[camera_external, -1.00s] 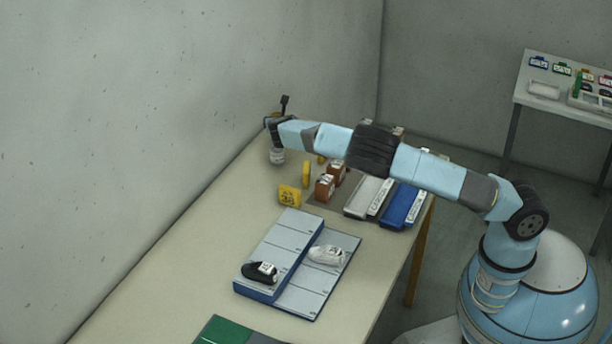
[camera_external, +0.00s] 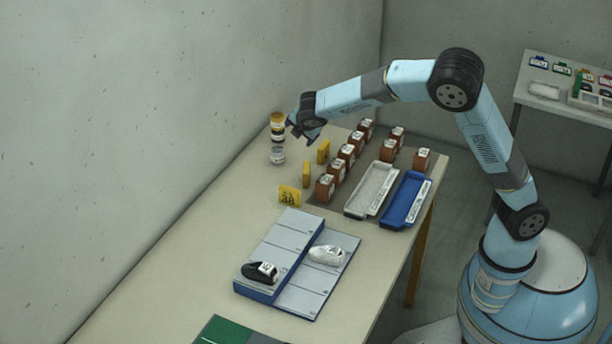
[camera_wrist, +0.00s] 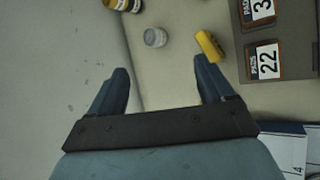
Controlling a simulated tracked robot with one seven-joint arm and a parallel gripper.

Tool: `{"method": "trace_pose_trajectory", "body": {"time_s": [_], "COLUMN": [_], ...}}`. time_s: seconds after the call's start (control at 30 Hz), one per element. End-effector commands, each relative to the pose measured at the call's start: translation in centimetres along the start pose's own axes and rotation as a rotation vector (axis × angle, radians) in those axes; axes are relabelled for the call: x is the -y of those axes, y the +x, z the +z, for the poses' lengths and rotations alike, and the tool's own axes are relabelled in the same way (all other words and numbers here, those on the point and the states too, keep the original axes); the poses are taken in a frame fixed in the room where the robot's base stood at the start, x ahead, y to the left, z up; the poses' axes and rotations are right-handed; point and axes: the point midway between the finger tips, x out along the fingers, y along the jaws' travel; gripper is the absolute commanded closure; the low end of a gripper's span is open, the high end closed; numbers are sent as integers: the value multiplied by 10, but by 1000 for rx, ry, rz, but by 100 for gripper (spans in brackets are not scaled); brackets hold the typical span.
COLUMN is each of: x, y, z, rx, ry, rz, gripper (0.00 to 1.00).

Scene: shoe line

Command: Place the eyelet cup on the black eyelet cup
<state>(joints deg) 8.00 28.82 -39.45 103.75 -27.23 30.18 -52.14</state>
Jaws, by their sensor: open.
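Three small cups show near the back left of the table. In the external view, a brass-yellow cup (camera_external: 277,118) shows highest, a black cup (camera_external: 277,131) with a pale label right below it, and a grey-white cup (camera_external: 277,156) lower. In the wrist view, the yellow cup (camera_wrist: 93,3) and the black cup (camera_wrist: 122,4) are cut off at the top edge; the grey-white cup (camera_wrist: 155,38) is apart from them. I cannot tell whether yellow rests on black or stands behind it. My gripper (camera_external: 296,127) is right of the cups, open and empty (camera_wrist: 162,70).
Yellow tags (camera_external: 290,196) and rows of brown labelled boxes (camera_external: 325,187) stand right of the cups. A white tray (camera_external: 369,192) and a blue tray (camera_external: 405,202) lie further right. A stepped grey rack (camera_external: 290,232) holds a black shoe and a white shoe. The wall is close behind the cups.

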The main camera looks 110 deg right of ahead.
Motion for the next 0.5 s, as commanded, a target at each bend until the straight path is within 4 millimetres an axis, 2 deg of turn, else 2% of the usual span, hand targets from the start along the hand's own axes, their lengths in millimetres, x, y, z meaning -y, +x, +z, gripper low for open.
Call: {"method": "trace_pose_trajectory", "body": {"time_s": [0.03,0.27,0.5], "x": [7,46,94], "y": [-18,-93,-173], "z": [-3,-20,-29], "rx": [-39,-191,-334], "ry": [43,221,371], "rz": [-10,-80,-165], "gripper": [19,19,19]}}
